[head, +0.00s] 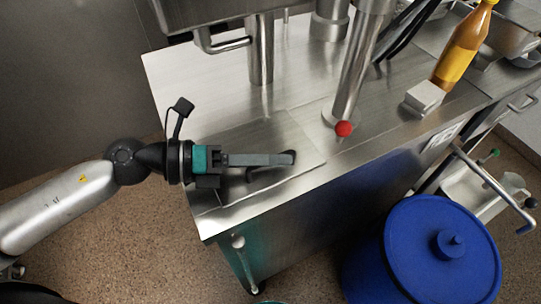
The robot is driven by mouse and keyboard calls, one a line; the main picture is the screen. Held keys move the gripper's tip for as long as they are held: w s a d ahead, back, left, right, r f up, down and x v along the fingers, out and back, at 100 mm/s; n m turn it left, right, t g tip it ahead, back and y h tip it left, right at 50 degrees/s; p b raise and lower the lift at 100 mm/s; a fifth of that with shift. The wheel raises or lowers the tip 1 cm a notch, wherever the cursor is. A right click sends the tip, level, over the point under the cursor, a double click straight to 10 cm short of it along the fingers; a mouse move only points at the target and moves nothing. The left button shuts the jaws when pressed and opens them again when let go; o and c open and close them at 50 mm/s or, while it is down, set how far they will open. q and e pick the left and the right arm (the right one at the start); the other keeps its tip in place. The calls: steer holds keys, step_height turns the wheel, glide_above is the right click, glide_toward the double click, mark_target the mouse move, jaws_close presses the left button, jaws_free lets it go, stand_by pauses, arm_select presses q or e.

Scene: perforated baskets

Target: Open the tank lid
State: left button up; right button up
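The tank lid (297,130) looks to be the flat rectangular steel panel set in the steel worktop, and it lies flat. A dark curved handle (250,175) shows on it, partly hidden under my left gripper. My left gripper (291,158) comes in from the left and reaches over the panel, its fingers at the handle. The fingers are seen nearly in line, so I cannot tell whether they are open, shut, or touching the handle. My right gripper is out of view.
Steel columns (355,70) and a pipe (262,50) rise behind the panel. A red ball knob (344,129), a white block (424,97) and an amber bottle (464,45) are on the right. A blue lidded barrel (415,250) stands on the floor at front right.

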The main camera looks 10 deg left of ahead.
arm_select(q)
jaws_close()
stand_by(1.4)
